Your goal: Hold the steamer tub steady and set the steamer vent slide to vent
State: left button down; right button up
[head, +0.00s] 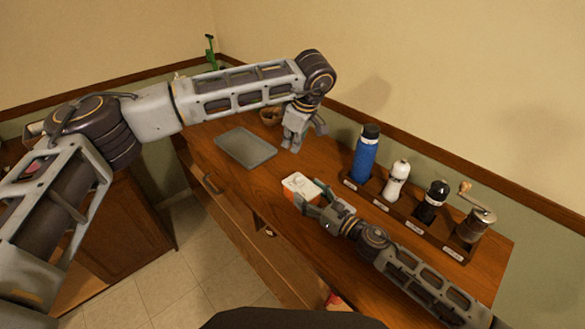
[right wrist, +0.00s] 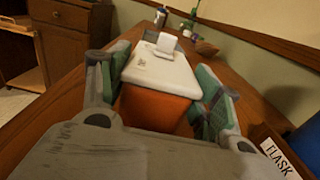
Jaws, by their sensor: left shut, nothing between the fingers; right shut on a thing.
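The steamer tub (head: 290,196) is orange with a white lid and stands on the wooden counter. My right gripper (head: 311,199) is shut on it. In the right wrist view, the tub (right wrist: 152,108) sits between the two green-padded fingers. The lid (right wrist: 160,72) carries a small raised white piece (right wrist: 166,43) near its far end, which looks like the vent slide; I cannot tell its setting. My left gripper (head: 292,146) is shut and empty, pointing down over the counter beyond the tub, apart from it.
A grey tray (head: 245,148) lies left of my left gripper, with a brown bowl (head: 269,117) behind. A labelled rack (head: 407,212) along the wall holds a blue flask (head: 365,155), white shaker (head: 396,181), black mill (head: 432,202) and grinder (head: 473,224).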

aim_at(300, 177)
pick_arm(q)
jog(key=shift+w+a+r+m, duration=0.1)
jog(key=shift+m, duration=0.8)
jog(key=shift+w+a+m, duration=0.1)
jog(key=shift+m, duration=0.8)
jog(key=shift+s+d+f, duration=0.15)
jog(key=shift+f, duration=2.25)
jog(key=shift+s+d+f, duration=0.1)
jog(key=shift+s+f, duration=0.05)
jog(key=shift+f, duration=2.2)
jog(key=shift+d, duration=0.1)
jog(key=shift+s+d, duration=1.25)
jog(key=shift+s, duration=0.05)
